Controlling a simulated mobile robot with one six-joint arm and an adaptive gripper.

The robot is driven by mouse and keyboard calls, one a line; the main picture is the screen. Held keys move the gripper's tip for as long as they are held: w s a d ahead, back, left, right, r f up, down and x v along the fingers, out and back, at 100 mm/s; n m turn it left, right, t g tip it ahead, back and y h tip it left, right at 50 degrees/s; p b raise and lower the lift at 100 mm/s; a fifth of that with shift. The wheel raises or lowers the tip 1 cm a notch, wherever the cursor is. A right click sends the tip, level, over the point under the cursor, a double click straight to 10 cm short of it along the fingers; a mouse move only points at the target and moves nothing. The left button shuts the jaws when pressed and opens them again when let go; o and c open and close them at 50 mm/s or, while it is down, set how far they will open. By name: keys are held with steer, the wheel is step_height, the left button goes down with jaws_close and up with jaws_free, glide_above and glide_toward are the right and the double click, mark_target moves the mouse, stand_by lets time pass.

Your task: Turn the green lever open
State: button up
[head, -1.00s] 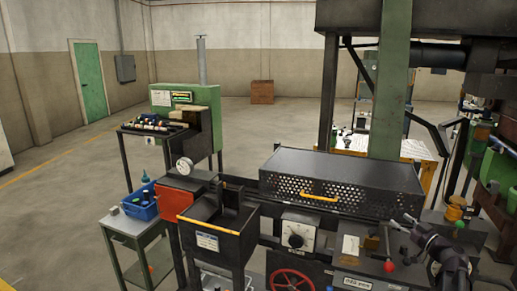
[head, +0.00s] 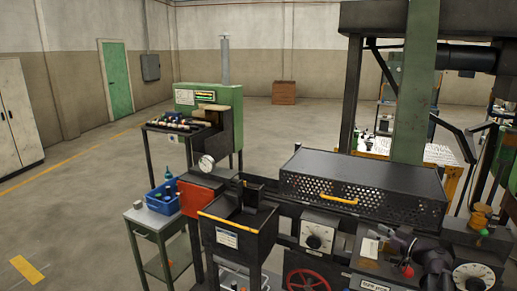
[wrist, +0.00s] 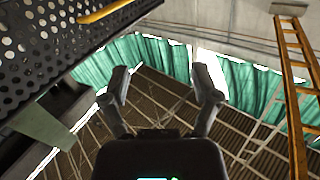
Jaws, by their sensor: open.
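A lever with a green knob (head: 484,232) stands at the right of the machine front in the head view, below a brass-coloured fitting. I cannot make out which way its arm is turned. My gripper (head: 397,242) is to the left of the green knob and apart from it, partly blending into the dark machine. In the wrist view my gripper (wrist: 163,82) is open, with nothing between its two fingers. That view looks up at the roof, and the green lever does not show in it.
A red-knobbed lever (head: 408,271) is close below my gripper. A black perforated cover (head: 365,185) with a yellow handle (head: 338,199) is behind; its holes also fill the wrist view's upper left. A red handwheel (head: 308,281) and a white dial (head: 318,237) are left. Open floor lies further left.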

steer(key=s+a+f+g+h+b, duration=0.1)
steer(key=s+a+f+g+b, duration=0.1)
steer(key=a+f+g, duration=0.4)
steer(key=s+a+f+g+b, duration=0.1)
steer(key=s+a+f+b, duration=0.15)
steer(key=a+f, duration=0.6)
steer(key=s+a+f+m+g+h+b, duration=0.3)
steer(key=s+a+f+h, duration=0.15)
steer(key=s+f, duration=0.2)
steer(key=s+a+f+m+g+h+b, duration=0.25)
steer(key=s+a+f+g+h, duration=0.2)
steer(key=f, duration=0.35)
step_height(320, 180, up, 20)
steer(key=p, duration=1.9)
steer(key=shift+s+d+r+t, duration=0.15)
steer(key=shift+d+t, duration=0.05)
steer(key=shift+t, duration=0.15)
step_height(320, 180, down, 5)
steer(key=b, duration=0.5)
